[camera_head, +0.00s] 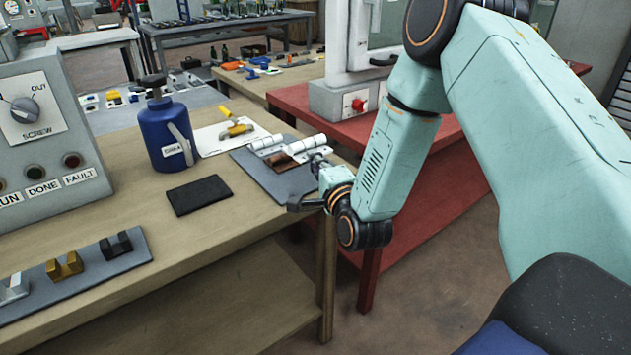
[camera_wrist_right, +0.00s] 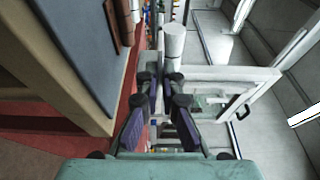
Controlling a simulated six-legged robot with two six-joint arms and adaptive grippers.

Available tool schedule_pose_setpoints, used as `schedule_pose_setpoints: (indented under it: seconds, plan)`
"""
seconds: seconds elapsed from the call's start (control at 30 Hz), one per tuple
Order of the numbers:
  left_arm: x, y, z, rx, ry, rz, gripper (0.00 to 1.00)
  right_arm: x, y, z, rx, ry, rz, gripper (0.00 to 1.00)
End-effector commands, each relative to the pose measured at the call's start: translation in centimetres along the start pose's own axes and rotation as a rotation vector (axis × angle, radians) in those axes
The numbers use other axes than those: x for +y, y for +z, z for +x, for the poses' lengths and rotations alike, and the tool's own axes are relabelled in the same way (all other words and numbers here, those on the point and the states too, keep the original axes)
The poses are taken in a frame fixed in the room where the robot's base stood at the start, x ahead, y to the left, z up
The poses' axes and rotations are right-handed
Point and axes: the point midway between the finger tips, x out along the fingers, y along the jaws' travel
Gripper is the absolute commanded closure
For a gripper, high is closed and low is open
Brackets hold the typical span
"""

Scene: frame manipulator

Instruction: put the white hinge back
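A white hinge (camera_head: 306,147) with a rounded barrel is at my right gripper (camera_head: 309,180), over the right part of the grey mat (camera_head: 293,191). In the wrist view the white hinge (camera_wrist_right: 174,43) stands out just beyond the fingertips of my right gripper (camera_wrist_right: 160,78). The fingers are close together and appear shut on its edge; the contact is partly hidden. A second white piece (camera_head: 267,143) lies on the mat to the left. A brown piece (camera_head: 284,162) lies between and below them. My left gripper is not in view.
A blue bottle (camera_head: 169,135), a white sheet with a yellow-handled tool (camera_head: 237,129) and a black pad (camera_head: 199,195) are on the wooden table. A control box (camera_head: 45,130) stands left. A red table (camera_head: 345,128) with a machine is behind.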

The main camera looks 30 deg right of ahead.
Motion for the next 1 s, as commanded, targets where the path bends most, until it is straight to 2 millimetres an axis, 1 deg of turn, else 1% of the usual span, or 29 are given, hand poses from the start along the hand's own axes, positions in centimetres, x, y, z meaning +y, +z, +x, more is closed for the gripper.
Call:
schedule_pose_setpoints:
  seconds: [0.03, 0.17, 0.23, 0.4, 0.43, 0.7, 1.0]
  plan:
    - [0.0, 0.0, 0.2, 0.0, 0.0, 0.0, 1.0, 0.6, 0.0, 0.0, -0.001, -0.002, -0.002, 1.0]
    - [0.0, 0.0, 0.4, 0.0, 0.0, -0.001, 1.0, 1.3, 0.0, 0.1, 0.0, -0.002, -0.001, 1.0]
    - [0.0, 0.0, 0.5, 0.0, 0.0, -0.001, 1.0, 1.9, -0.1, 0.1, 0.0, -0.001, -0.001, 1.0]
    - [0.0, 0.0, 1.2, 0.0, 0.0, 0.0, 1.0, 4.4, -0.2, 0.2, 0.002, -0.001, -0.002, 1.0]
    - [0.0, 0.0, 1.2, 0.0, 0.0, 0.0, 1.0, 4.6, -0.2, 0.2, 0.002, -0.002, -0.001, 1.0]
    - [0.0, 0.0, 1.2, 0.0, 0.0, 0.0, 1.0, 4.7, -0.2, 0.3, 0.003, -0.004, 0.0, 1.0]
    - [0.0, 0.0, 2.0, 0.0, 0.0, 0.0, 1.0, 5.5, -0.2, 0.3, 0.003, -0.003, 0.0, 1.0]
